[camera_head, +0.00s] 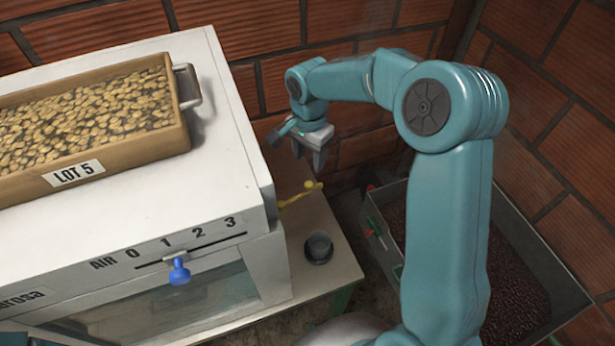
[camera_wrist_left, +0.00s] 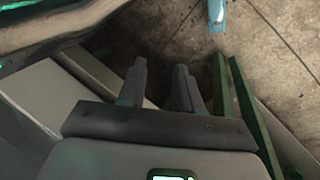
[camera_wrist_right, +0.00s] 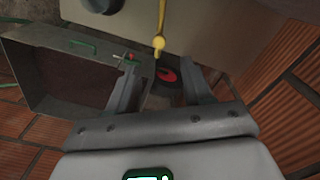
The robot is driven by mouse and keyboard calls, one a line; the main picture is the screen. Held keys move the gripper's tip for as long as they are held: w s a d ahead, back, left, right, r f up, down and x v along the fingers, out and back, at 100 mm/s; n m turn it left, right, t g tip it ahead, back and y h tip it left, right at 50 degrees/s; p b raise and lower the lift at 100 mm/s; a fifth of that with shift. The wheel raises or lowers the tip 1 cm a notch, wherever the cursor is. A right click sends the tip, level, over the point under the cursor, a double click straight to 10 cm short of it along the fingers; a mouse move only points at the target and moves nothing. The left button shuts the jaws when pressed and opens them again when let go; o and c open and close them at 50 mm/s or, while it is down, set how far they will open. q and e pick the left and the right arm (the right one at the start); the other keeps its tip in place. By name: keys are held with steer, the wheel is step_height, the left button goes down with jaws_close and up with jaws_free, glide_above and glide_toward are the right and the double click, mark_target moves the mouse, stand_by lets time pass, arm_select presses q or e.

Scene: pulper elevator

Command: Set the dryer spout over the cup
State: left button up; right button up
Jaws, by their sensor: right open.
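The dryer (camera_head: 235,110) is a white cabinet on the left. A yellow spout (camera_head: 297,198) with a round yellow knob (camera_head: 311,185) sticks out from its right side. The small dark grey cup (camera_head: 319,247) stands on the ledge, nearer to me than the spout and apart from it. My right gripper (camera_head: 311,157) is open and empty, above and behind the knob. In the right wrist view, the knob (camera_wrist_right: 158,44) appears just beyond the gap between the fingertips; the cup (camera_wrist_right: 103,4) is cut off at the top. My left gripper (camera_wrist_left: 163,72) shows only in its wrist view, open and empty.
A tray of beans marked LOT 5 (camera_head: 120,152) sits on the dryer. A blue slider knob (camera_head: 179,272) is on its front. A grey bin of dark beans (camera_head: 515,285) stands on the right. Brick walls (camera_head: 560,120) close off the back and right.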

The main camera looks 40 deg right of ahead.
mark_target(309, 183)
steer(key=f, duration=0.9)
steer(key=shift+s+a, duration=0.1)
steer(key=shift+s, duration=0.1)
steer(key=shift+w, duration=0.1)
steer(key=shift+c, duration=0.3)
jaws_close()
